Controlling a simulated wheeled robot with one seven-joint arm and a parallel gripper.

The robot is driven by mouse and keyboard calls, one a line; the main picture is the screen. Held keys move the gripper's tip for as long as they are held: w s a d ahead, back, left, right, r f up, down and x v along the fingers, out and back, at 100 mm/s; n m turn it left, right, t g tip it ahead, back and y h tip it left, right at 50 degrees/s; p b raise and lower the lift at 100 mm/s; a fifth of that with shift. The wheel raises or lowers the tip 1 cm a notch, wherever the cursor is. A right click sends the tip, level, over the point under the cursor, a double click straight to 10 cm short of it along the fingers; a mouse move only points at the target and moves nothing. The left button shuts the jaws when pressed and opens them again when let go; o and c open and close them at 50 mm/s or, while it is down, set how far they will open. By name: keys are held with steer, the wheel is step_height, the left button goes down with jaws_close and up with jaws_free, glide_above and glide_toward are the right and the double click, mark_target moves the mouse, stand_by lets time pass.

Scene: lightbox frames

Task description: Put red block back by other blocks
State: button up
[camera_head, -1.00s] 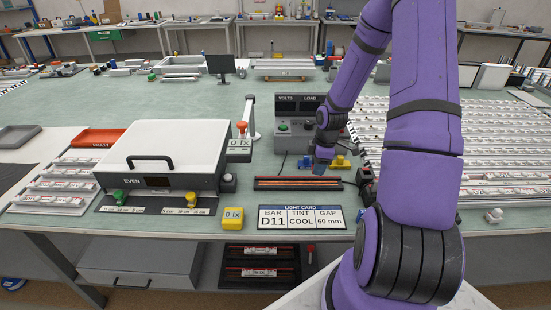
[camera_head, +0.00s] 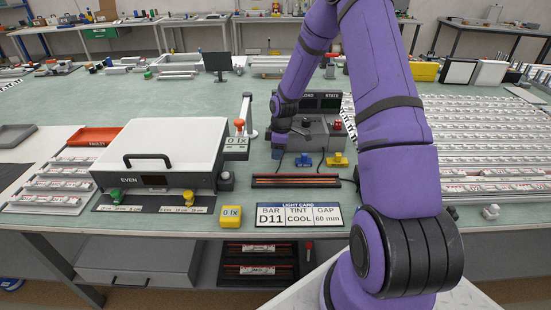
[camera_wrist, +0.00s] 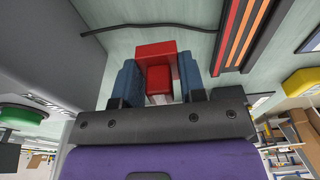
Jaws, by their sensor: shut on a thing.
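A red block (camera_wrist: 156,52) sits between the two blue fingers of my gripper (camera_wrist: 160,84) in the wrist view. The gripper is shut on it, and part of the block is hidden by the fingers. In the head view my gripper (camera_head: 278,149) hangs in front of the left part of the grey console; the red block is hard to make out there. A blue block (camera_head: 304,160) and a yellow block (camera_head: 338,160) stand side by side on the table, just right of the gripper.
The grey console (camera_head: 322,132) stands behind the blocks. A black rail tray (camera_head: 296,181) and a light card (camera_head: 299,216) lie nearer the front edge. A white light box (camera_head: 165,150) is on the left. Racks of bars (camera_head: 480,150) fill the right.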

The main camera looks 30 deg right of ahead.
mark_target(276, 164)
steer(key=shift+w+a+f, duration=0.1)
steer(key=shift+w+f, duration=0.05)
steer(key=shift+f, duration=0.75)
steer(key=shift+w+a+f, duration=0.1)
steer(key=shift+f, duration=0.8)
steer(key=shift+f, duration=0.15)
steer(key=o, duration=0.9)
steer(key=shift+d, duration=0.1)
steer(key=shift+o, duration=0.2)
